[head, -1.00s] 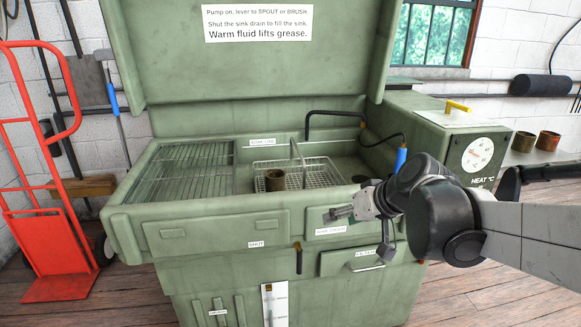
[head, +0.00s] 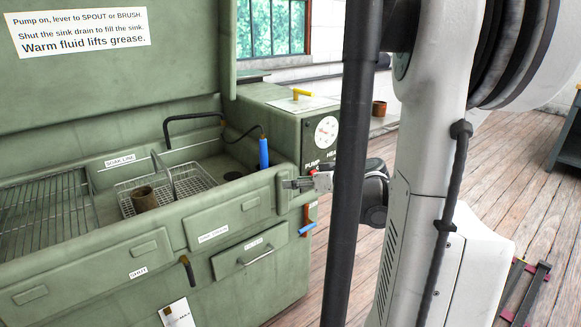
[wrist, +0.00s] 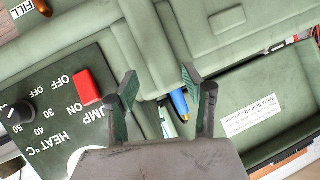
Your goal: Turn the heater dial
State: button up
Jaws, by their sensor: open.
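The heater dial is a black knob (wrist: 18,115) at the left edge of the wrist view, ringed by temperature numbers on the green control panel (wrist: 52,100) above the words HEAT °C. The head view shows this control box (head: 285,118) right of the sink; the knob is hidden there behind my arm and column. A red pump switch (wrist: 83,87) sits between the knob and my gripper in the wrist view. My gripper (wrist: 158,88) is open and empty, apart from the knob and to its right. In the head view my gripper (head: 287,184) is near the sink's front right corner.
A round white gauge (head: 326,131) is on the control box. A blue-handled brush (head: 264,153) stands at the sink's right end. A wire basket (head: 190,180) and a brown cup (head: 145,199) are in the sink. Wooden floor (head: 490,180) shows at right.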

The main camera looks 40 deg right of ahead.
jog(key=s+d+f+t+h, duration=0.2)
jog(key=s+d, duration=0.6)
jog(key=d, duration=0.1)
jog(key=s+d+f+t+h, duration=0.2)
jog(key=s+d+t, duration=0.1)
jog(key=s+d, duration=0.55)
jog(key=w+d+b, duration=0.3)
jog(key=w+b, duration=0.1)
jog(key=w, duration=1.1)
jog(key=shift+f, duration=0.15)
jog(key=shift+d, duration=0.1)
grip_shut()
